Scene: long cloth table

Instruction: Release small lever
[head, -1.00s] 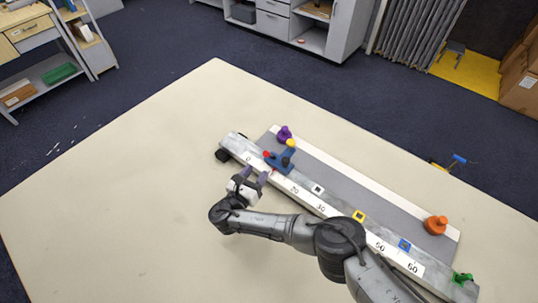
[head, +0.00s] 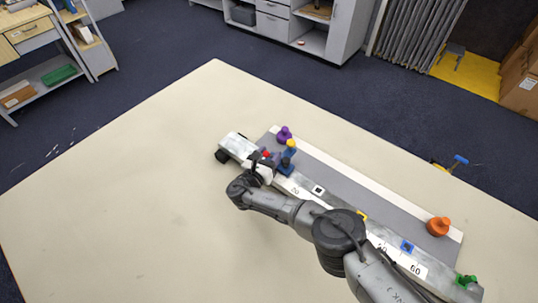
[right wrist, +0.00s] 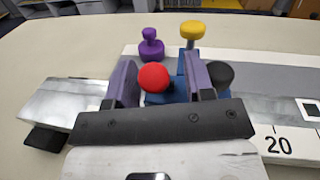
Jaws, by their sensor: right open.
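A blue carriage (head: 287,168) sits on a long metal rail near its far left end. It carries a red knob (head: 266,154), a yellow knob (head: 291,143) and a black knob (right wrist: 220,73). Which of these tops the small lever, I cannot tell. My right gripper (right wrist: 161,78) is open, with its purple fingers either side of the red knob (right wrist: 154,77). The black knob is just outside the right finger and partly hidden by it. The yellow knob (right wrist: 192,30) stands behind on a blue post. Whether a finger touches a knob, I cannot tell. My left gripper is not in view.
The rail (head: 238,146) has a number scale and lies across the cream table (head: 130,190). A purple knob (head: 284,134) and an orange knob (head: 438,226) stand along its far side, a green piece (head: 466,281) at its near right end. The table's left half is clear.

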